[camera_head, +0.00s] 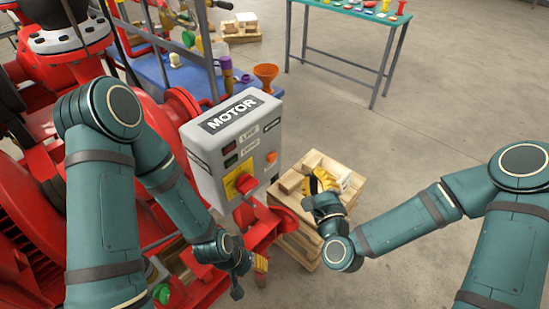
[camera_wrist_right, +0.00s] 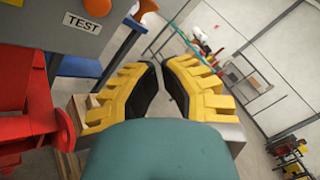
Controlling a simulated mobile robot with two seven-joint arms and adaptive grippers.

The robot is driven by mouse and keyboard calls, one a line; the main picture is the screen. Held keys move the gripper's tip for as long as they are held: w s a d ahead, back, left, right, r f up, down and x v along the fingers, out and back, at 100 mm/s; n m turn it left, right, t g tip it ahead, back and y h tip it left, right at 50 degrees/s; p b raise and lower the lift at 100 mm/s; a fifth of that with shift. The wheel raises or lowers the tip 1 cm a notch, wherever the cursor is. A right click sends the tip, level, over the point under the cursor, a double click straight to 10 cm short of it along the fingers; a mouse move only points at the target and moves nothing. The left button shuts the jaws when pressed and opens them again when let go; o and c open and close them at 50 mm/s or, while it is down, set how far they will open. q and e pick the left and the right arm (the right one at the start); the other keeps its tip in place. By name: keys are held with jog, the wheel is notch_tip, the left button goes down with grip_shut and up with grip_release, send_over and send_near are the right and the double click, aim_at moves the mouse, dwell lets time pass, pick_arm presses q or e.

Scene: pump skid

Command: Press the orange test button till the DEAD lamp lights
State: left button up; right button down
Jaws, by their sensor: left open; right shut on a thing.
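The grey MOTOR box (camera_head: 205,165) stands beside the red machinery in the head view. The orange test button (camera_head: 271,157) is on the lower right of its face; in the right wrist view the button (camera_wrist_right: 97,7) shows above the TEST label (camera_wrist_right: 82,22). The lower lamp (camera_head: 231,161), beside the lower label, looks dark. My right gripper (camera_head: 318,184) is right of the box, apart from the button.
A red rotary handle on a yellow plate (camera_head: 238,184) sits on the box's lower front. A wooden crate (camera_head: 350,190) with blocks stands below my right gripper. An orange funnel (camera_head: 266,72) is behind the box. A green table (camera_head: 352,12) stands farther back. Floor on the right is clear.

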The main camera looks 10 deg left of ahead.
send_near(280, 145)
jog(key=w+d, duration=0.1)
jog(key=w, duration=0.2)
jog(key=shift+w+a+r, duration=0.1)
jog(key=shift+w+a, duration=0.45)
jog(key=shift+w, duration=0.05)
jog(key=c, duration=1.7)
grip_release()
grip_shut()
jog(key=shift+w+a, duration=0.25)
jog(key=shift+a, duration=0.1)
jog(key=shift+w+a+b, duration=0.3)
jog(key=shift+a+b, duration=0.05)
jog(key=shift+s+d, duration=0.55)
jog(key=shift+d, duration=0.15)
jog(key=shift+d, duration=0.1)
